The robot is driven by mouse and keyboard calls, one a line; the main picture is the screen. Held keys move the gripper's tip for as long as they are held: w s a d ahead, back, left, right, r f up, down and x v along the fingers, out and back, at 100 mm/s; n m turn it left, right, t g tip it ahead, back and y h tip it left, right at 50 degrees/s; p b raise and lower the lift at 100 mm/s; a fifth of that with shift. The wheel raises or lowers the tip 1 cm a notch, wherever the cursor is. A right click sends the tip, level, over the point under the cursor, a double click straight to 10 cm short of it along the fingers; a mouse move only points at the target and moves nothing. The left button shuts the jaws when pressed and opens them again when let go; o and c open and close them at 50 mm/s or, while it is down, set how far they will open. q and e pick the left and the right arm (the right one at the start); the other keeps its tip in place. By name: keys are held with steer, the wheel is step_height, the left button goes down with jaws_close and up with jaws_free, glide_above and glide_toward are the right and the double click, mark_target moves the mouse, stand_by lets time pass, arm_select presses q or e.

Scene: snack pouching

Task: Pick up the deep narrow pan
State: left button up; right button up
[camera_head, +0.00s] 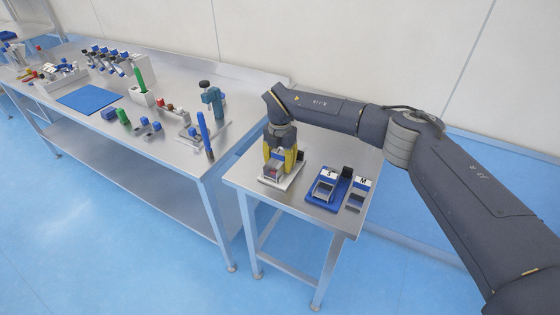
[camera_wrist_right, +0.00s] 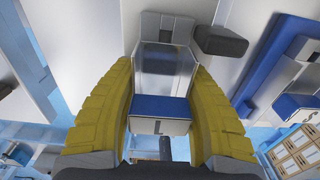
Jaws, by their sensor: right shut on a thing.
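My right gripper (camera_head: 281,160) is at the small steel table, pointing down, with its yellow fingers shut on a small metal pan (camera_head: 271,171). The pan is over or on a light stand (camera_head: 292,181); I cannot tell whether it touches it. In the right wrist view the pan (camera_wrist_right: 160,126) sits between the two yellow fingers, with a blue band and a dark letter mark on its pale face. Its depth is hard to judge. Two other metal pans, one at a blue tray (camera_head: 319,199) and one beside it (camera_head: 355,200), stand to the right. My left gripper is not in view.
The small table's front edge (camera_head: 290,208) is bare. A long steel bench (camera_head: 175,160) to the left carries tools, racks and a blue mat (camera_head: 90,99).

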mark_target(280, 150)
step_height(280, 150, up, 20)
stand_by(0.9)
steer(key=shift+f, duration=0.1)
